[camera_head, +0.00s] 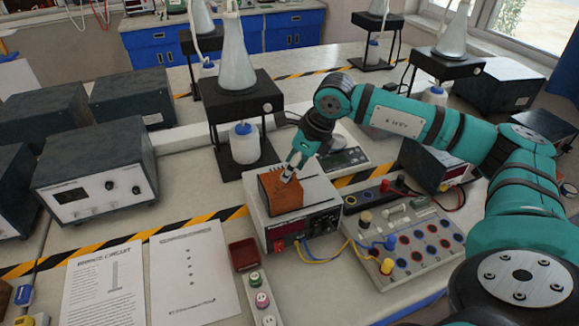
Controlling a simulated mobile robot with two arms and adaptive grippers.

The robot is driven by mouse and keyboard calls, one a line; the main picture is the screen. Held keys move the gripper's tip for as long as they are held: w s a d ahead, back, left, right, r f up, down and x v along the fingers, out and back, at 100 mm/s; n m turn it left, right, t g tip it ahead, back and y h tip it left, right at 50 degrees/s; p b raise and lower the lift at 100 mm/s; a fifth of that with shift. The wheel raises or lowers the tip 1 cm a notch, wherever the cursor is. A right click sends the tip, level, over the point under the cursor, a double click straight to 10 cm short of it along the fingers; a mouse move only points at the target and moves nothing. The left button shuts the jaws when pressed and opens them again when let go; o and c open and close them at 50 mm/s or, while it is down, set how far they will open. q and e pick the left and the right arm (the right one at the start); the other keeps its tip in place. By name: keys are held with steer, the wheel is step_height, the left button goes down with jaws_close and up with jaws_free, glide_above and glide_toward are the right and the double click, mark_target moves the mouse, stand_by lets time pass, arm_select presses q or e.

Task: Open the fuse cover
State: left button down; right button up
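My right arm reaches in from the right, and its gripper (288,174) points down at the top of an orange-brown ridged block (281,195). The block sits on a light-coloured power supply box (291,234). The fingertips are close together at the block's upper right edge, with a small pale part between or behind them. Whether they grip it is too small to tell. No part is clearly recognisable as a fuse cover; the block may be or carry it. My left gripper is out of view.
A terminal board (409,243) with coloured knobs and wires stands right of the power supply. A small dark red tray (243,254) and printed sheets (193,272) lie to its left. A black stand (238,105) with a flask rises behind. Grey instrument boxes (94,170) fill the left.

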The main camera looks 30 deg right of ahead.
steer(key=shift+x, duration=0.9)
jaws_close()
